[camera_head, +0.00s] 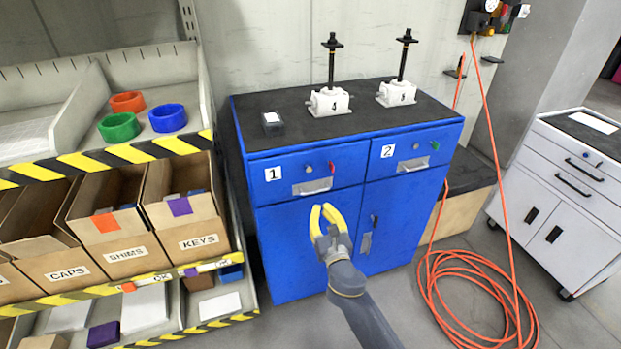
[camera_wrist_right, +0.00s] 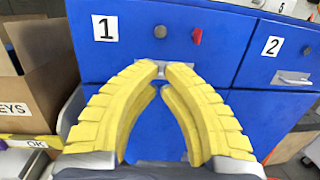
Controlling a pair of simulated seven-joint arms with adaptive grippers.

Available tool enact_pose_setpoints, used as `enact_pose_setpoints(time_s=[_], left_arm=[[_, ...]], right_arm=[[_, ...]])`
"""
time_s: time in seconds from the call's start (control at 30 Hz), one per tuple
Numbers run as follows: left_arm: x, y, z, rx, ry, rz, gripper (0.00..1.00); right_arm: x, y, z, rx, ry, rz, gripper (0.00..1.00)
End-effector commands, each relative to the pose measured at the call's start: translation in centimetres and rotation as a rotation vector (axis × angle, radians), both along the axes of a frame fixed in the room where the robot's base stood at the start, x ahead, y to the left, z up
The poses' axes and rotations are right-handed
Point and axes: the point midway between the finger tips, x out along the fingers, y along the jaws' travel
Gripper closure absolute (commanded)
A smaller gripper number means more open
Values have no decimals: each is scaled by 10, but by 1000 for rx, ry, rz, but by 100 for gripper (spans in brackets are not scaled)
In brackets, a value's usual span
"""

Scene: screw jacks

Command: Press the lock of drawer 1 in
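Drawer 1 (camera_head: 277,177) is the upper left drawer of a blue cabinet and looks shut. It bears a "1" label, a silver pull, a small round brass-grey lock (camera_head: 309,169) and a red knob (camera_head: 331,167). In the right wrist view the round lock (camera_wrist_right: 160,31) and red knob (camera_wrist_right: 197,36) show above the fingertips. My right gripper (camera_head: 322,207), with yellow fingers, is in front of the cabinet, below the drawer's pull in the head view. Its fingertips (camera_wrist_right: 163,68) are close together with a narrow gap, holding nothing. My left gripper is out of view.
Drawer 2 (camera_head: 412,155) is to the right, with its own pull and knobs. Two screw jacks (camera_head: 328,101) (camera_head: 396,93) stand on the cabinet top (camera_head: 290,118). A rack with cardboard boxes (camera_head: 187,215) is at left. An orange hose (camera_head: 470,295) lies coiled at right.

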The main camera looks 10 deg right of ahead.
Motion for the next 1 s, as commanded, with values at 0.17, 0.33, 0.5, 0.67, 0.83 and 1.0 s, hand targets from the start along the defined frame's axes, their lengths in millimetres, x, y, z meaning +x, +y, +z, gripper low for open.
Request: enact_pose_setpoints(time_s=[0.17,0.33,0.5,0.67,0.83,1.0], left_arm=[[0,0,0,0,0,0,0],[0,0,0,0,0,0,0],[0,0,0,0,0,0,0],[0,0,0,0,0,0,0],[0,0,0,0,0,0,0],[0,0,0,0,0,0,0]], right_arm=[[0,0,0,-11,1,-1,100],[0,0,0,-10,1,-1,100],[4,0,0,-9,1,-1,100],[20,1,3,-9,-1,-1,100],[50,2,7,-7,-1,-2,100],[80,3,11,-7,0,-1,100]])
